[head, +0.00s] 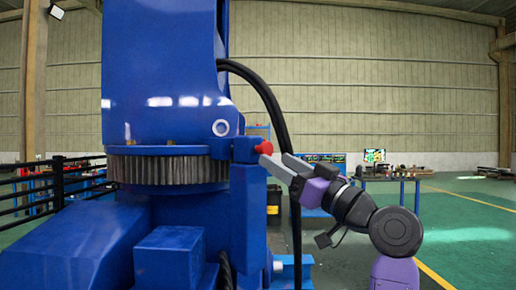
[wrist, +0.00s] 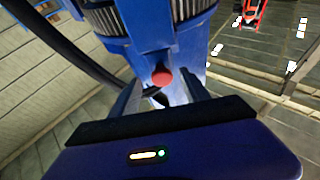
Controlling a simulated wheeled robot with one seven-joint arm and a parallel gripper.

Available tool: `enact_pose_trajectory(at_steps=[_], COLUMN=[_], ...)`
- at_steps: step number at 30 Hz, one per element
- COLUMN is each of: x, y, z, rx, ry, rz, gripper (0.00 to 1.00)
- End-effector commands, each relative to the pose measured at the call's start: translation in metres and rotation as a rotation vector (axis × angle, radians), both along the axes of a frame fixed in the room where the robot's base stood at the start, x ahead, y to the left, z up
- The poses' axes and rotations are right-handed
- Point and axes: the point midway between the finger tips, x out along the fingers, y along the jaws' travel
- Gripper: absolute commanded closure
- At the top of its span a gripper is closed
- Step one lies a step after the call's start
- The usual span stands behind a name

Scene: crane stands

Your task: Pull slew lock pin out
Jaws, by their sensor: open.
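The slew lock pin shows as a red knob (head: 264,147) on the right side of the blue crane bracket (head: 245,149), beside the toothed slew ring (head: 168,168). In the wrist view the red knob (wrist: 162,76) lies ahead of my gripper, near the middle between the two fingers. My gripper (head: 276,163) comes from the lower right, with its fingertips close to the knob. The fingers (wrist: 160,95) are apart, with a gap between them. I cannot tell whether a finger touches the knob. The pin's shaft is hidden.
A black hose (head: 275,105) hangs in an arc from the crane column (head: 160,70) down behind my fingers. The blue crane base (head: 75,245) fills the lower left. A workbench (head: 395,178) stands behind my arm. The green floor (head: 470,225) at the right is clear.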

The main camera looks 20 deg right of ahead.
Motion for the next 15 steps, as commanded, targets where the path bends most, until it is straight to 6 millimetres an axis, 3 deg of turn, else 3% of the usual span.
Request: enact_pose_trajectory(at_steps=[5,15], x=[0.008,0.049], y=[0.006,0.026], z=[0.015,0.033], rx=[-0.001,0.000], ry=[-0.009,-0.008], rz=[0.012,0.009], gripper=[0.46,0.46])
